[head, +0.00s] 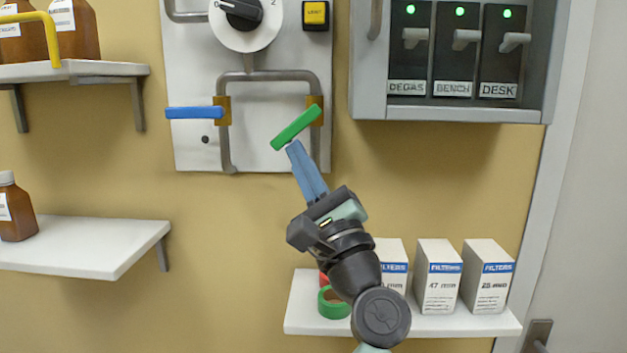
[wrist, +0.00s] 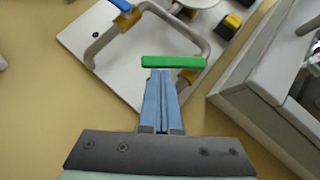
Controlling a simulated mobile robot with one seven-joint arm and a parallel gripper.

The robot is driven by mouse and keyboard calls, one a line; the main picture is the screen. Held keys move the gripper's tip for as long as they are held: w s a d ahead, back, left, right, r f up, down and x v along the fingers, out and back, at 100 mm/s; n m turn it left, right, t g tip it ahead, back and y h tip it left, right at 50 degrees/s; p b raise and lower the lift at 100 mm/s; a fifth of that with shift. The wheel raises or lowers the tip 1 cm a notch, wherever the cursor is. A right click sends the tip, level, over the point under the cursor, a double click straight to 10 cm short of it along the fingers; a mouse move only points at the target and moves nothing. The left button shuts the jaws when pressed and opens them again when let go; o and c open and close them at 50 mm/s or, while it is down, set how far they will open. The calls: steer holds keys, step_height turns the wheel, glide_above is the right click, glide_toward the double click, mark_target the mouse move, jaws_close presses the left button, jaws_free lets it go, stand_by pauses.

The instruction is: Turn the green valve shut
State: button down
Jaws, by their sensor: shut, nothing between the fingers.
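The green valve handle (head: 296,127) sits on the right branch of a grey pipe loop on a white wall panel (head: 190,140). It is tilted, its right end higher, at a brass fitting (head: 315,110). In the wrist view the green handle (wrist: 172,62) lies across the picture just beyond my fingertips. My gripper (head: 291,146) is shut and empty, its blue fingers together, with the tips right at the lower left end of the handle. I cannot tell whether they touch it. A blue valve handle (head: 195,113) lies level on the left branch.
A switch box (head: 450,112) with several lit switches juts out at upper right. Below it, a shelf (head: 440,322) holds filter boxes (head: 438,278) and a green ring (head: 333,303). Shelves with brown bottles are at left. A selector dial (head: 243,22) is above.

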steer(key=m+t+h, duration=0.1)
steer(key=a+m+t+h+b, duration=0.1)
steer(key=m, duration=0.1)
steer(key=a+m+t+h+b, duration=0.1)
steer(key=m, duration=0.1)
steer(key=shift+s+r, duration=0.1)
steer(key=shift+r, duration=0.1)
steer(key=m+h, duration=0.1)
steer(key=m, duration=0.1)
steer(key=m+t+h+b, duration=0.1)
steer(key=h, duration=0.1)
steer(key=a+r+m+t+h, duration=0.1)
steer(key=m+h, duration=0.1)
steer(key=shift+m, duration=0.3)
steer(key=m+h, duration=0.2)
steer(key=shift+a+r+m+b, duration=0.15)
steer(key=shift+r+m+b, duration=0.15)
steer(key=shift+a+r, duration=0.1)
steer(key=shift+r, duration=0.3)
steer(key=shift+a, duration=0.1)
steer(key=b, duration=0.6)
glide_toward(273, 140)
step_height(273, 140, down, 4)
steer(key=s, duration=0.1)
steer(key=shift+s+a, duration=0.15)
steer(key=shift+s, duration=0.05)
